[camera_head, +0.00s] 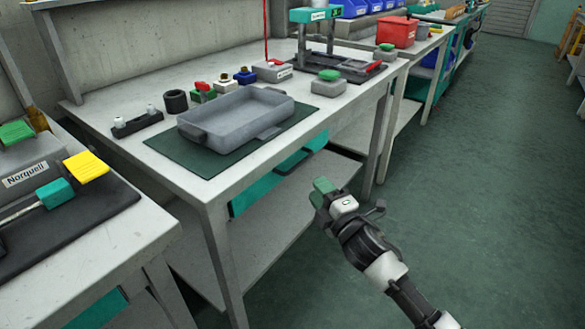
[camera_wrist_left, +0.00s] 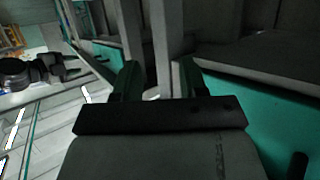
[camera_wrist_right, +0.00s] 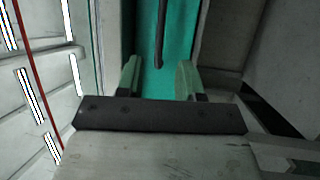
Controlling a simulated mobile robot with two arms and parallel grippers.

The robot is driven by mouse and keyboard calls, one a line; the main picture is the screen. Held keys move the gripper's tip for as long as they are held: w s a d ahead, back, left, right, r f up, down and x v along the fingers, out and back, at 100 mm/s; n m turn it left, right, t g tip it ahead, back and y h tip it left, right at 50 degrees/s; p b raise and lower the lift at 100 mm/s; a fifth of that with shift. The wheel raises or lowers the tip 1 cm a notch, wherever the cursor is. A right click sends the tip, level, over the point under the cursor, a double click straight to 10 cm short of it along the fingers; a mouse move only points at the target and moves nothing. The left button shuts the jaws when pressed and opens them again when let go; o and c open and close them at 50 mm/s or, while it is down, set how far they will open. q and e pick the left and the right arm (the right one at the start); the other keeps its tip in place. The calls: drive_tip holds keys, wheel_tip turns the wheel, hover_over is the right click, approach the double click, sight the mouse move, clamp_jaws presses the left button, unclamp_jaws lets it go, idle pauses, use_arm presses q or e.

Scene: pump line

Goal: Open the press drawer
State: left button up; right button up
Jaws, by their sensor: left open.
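A bench press (camera_head: 331,48) with a green top stands at the far end of the middle bench. I cannot tell a drawer on it. Under the bench top are teal panels (camera_head: 291,163), partly hidden by the bench. My right gripper (camera_head: 322,190) is in front of the bench, below its top. The right wrist view shows its fingers (camera_wrist_right: 159,75) apart and empty, facing a teal front (camera_wrist_right: 178,55) with a dark bar (camera_wrist_right: 161,30), perhaps a handle. My left gripper (camera_wrist_left: 157,78) is open and empty near a grey bench leg. It is outside the head view.
A grey tray (camera_head: 235,118) sits on a dark green mat (camera_head: 190,157) on the middle bench. A red bin (camera_head: 397,32) stands on the bench behind. The left bench (camera_head: 110,240) is close by. The green floor (camera_head: 470,180) at right is clear.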

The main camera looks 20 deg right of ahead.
sight(298, 163)
use_arm(q)
drive_tip(key=shift+w+d+r+t+h+b, duration=0.25)
drive_tip(key=shift+r+t+b, duration=0.05)
drive_tip(key=shift+r+t, duration=0.6)
drive_tip(key=shift+w+d+r+t+h+b, duration=0.3)
drive_tip(key=shift+r+t, duration=0.45)
drive_tip(key=shift+r, duration=0.2)
drive_tip(key=shift+w+d+r+t+h+b, duration=0.2)
drive_tip(key=shift+r+t+h+b, duration=0.05)
drive_tip(key=shift+r+t, duration=0.65)
use_arm(e)
drive_tip(key=shift+x, duration=4.9)
drive_tip(key=shift+f, duration=0.1)
clamp_jaws()
